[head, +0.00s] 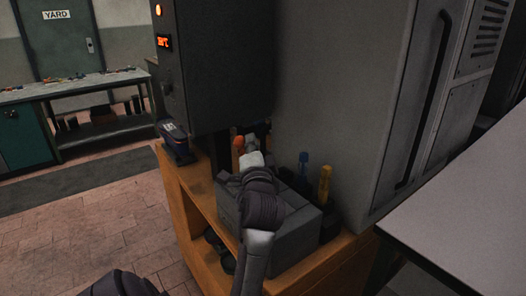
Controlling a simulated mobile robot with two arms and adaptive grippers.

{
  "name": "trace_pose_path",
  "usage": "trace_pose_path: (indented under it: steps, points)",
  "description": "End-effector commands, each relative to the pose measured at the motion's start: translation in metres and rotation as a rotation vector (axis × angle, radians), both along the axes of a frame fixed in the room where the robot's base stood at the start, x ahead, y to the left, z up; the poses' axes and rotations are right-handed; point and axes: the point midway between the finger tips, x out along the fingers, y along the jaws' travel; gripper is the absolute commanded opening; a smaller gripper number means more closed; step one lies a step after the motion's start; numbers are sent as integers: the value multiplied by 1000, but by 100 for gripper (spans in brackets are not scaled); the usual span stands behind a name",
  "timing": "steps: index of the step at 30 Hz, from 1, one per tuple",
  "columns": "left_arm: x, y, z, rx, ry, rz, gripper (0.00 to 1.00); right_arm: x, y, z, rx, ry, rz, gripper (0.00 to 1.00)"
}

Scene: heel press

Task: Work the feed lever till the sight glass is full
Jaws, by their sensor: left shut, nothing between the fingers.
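My left gripper (254,135) is at the far end of my arm, over the grey box on the orange bench. It is mostly hidden behind my own wrist; it is shut and holds nothing. It is close below the dark machine housing (225,70), and I cannot tell whether it touches anything. I cannot make out a feed lever or a sight glass in this view. My right gripper is not in view.
The grey box (295,235) stands on the orange bench (180,190), with blue (303,160) and yellow (324,182) handles beside it. A dark blue device (175,140) sits at the left corner. A grey cabinet (340,90) rises behind; a pale table (470,205) is at right.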

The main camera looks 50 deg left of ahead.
Motion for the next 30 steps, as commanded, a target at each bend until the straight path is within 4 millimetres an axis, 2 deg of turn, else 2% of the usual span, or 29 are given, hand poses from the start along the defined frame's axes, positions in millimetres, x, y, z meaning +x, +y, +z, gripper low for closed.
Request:
trace_pose_path:
  steps: [1,3,9,17,30]
  points:
    - [-5,2,-6,-5,-25,6,0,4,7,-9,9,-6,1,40]
    - [-9,2,-7,-9,-58,6,0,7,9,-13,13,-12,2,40]
    - [-17,3,-5,-14,-124,6,0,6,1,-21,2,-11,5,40]
    - [-20,3,-4,-16,-148,6,0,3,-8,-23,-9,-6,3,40]
    - [-18,4,-2,-16,-146,7,0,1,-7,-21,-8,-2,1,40]
